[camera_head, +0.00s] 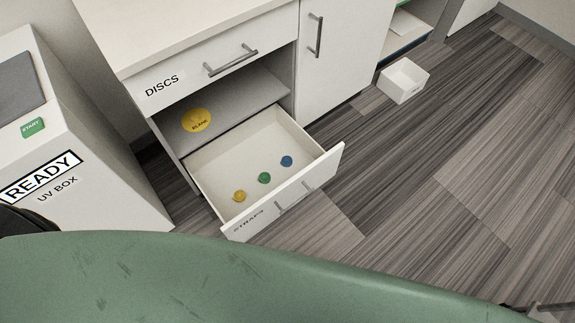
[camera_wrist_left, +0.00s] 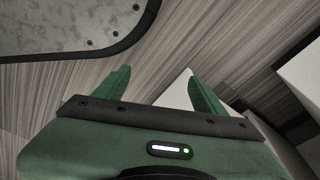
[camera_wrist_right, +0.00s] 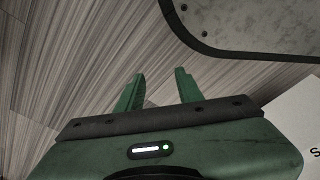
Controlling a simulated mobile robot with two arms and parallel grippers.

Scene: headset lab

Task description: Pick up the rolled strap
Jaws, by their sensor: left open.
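Three small round pieces that look like rolled straps lie apart on the floor of the open STRAPS drawer (camera_head: 228,174): a yellow one (camera_head: 239,196), a green one (camera_head: 264,178) and a blue one (camera_head: 286,161). My left gripper (camera_wrist_left: 157,74) is open, with nothing seen between its green fingers. Part of a white surface shows beyond them. My right gripper (camera_wrist_right: 160,73) has its fingers apart and empty, above the striped floor. Neither gripper's fingers show clearly in the head view. No strap shows in the wrist views.
Above the drawer is an open shelf with a yellow BLANK disc (camera_head: 196,120), under the shut DISCS drawer (camera_head: 186,76). The UV box (camera_head: 85,160) reading READY stands left. A small white bin (camera_head: 403,80) sits on the floor. The floor (camera_head: 420,200) to the right is clear.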

